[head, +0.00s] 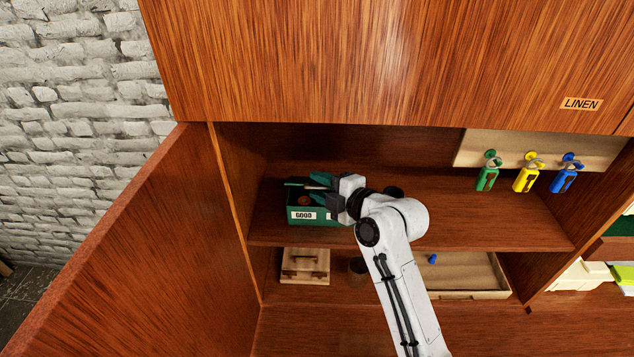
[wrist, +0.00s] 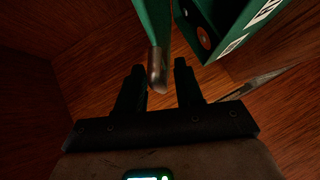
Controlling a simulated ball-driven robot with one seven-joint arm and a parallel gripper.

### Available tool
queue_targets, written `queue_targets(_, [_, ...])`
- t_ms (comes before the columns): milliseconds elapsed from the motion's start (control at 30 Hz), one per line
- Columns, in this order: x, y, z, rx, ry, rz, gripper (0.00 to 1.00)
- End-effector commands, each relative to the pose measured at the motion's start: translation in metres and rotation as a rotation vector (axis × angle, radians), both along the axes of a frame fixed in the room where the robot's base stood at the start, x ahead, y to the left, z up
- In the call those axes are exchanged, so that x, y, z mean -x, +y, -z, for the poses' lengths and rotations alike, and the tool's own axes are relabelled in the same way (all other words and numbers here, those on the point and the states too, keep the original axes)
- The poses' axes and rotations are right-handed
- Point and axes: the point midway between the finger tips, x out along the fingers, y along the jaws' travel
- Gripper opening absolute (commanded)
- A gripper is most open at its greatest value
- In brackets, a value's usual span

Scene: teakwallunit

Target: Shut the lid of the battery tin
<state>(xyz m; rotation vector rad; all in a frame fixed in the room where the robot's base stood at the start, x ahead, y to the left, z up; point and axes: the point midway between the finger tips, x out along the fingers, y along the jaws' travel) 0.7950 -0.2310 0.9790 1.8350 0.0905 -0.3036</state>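The battery tin (head: 296,213) is a green box with a white label reading GOOD, on the upper open shelf at the left. In the wrist view the tin (wrist: 236,42) is at the top right, its inside partly showing with a round copper-coloured thing. A green piece that looks like its raised lid (wrist: 153,18) comes down from the top, with a rounded metal end between my fingertips. Green also shows above the tin in the head view (head: 320,178). My gripper (wrist: 158,78) is open around or just behind that metal end; contact cannot be told. My gripper (head: 328,197) partly hides the tin in the head view.
The cupboard's side wall (head: 232,190) is close on the left, and an open door (head: 150,250) stands farther left. Green, yellow (head: 525,180) and blue tagged items hang at the right. Below are a wooden box (head: 304,265) and a shallow tray (head: 470,294). Shelf space right of my arm is clear.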

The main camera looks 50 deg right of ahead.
Motion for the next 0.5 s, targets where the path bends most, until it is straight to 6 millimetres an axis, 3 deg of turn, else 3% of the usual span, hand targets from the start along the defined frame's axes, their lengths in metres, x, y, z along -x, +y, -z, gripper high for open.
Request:
queue_targets(133, [-0.0103,-0.0008,0.0022,0.0,0.0,0.0,0.36])
queue_targets(433, [-0.0124,-0.0009,0.0036,0.0,0.001,0.0,0.36])
queue_targets(500, [-0.0123,-0.0009,0.0035,0.0,0.001,0.0,0.31])
